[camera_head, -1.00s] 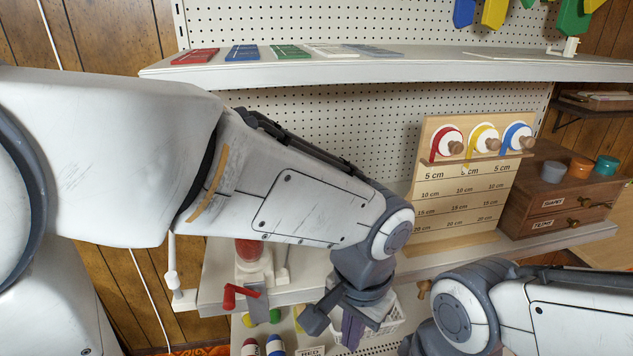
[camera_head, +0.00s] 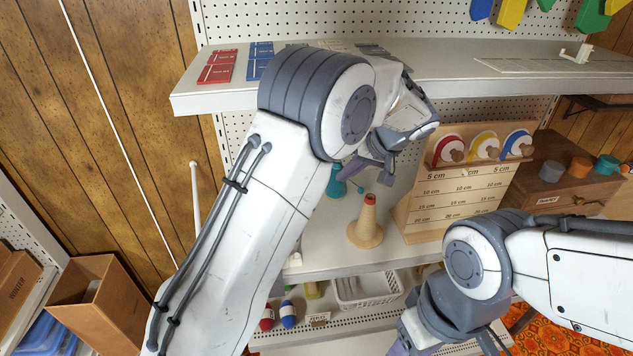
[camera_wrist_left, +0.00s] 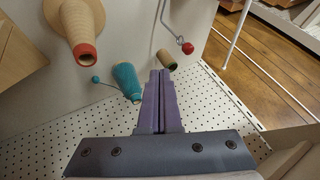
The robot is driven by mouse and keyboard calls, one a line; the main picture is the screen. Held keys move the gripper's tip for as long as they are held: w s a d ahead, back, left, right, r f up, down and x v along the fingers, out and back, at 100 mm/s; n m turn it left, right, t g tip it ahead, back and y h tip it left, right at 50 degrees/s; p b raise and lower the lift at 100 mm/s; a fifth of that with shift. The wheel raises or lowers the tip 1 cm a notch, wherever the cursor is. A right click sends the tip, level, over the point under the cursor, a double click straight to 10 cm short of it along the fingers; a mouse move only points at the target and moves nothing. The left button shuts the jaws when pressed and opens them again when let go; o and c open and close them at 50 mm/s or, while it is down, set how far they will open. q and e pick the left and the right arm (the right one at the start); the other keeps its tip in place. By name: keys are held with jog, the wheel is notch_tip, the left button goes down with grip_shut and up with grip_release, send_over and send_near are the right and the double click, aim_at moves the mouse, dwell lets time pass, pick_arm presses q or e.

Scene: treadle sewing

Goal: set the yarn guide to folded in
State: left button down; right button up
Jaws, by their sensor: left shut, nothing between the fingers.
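My left gripper (camera_head: 378,178) is shut and empty, low over the white shelf in the head view. Its purple fingers (camera_wrist_left: 160,76) are pressed together in the left wrist view. Just left of the fingertips there is a teal yarn cone (camera_wrist_left: 127,82). A thin wire arm with a teal ball (camera_wrist_left: 95,79) on its end sticks out beside this cone and looks like the yarn guide. The ball is apart from the fingers. My right gripper (camera_head: 402,346) is mostly cut off at the bottom edge of the head view, so its jaws cannot be judged.
A tan cone (camera_head: 365,230) with a red tip stands near the left gripper. A crank with a red ball (camera_wrist_left: 188,48) and a brown tube (camera_wrist_left: 165,60) are close to the fingertips. The wooden spool board (camera_head: 455,190) stands to the right. An upper shelf (camera_head: 480,68) hangs above.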

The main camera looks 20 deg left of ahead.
pick_arm(q)
jog(key=a+f+p, duration=0.4)
jog(key=a+f, duration=0.1)
jog(key=a, duration=0.2)
jog(key=shift+a+f, duration=0.15)
jog(key=shift+f, duration=0.15)
pick_arm(e)
notch_tip(320, 180, up, 5)
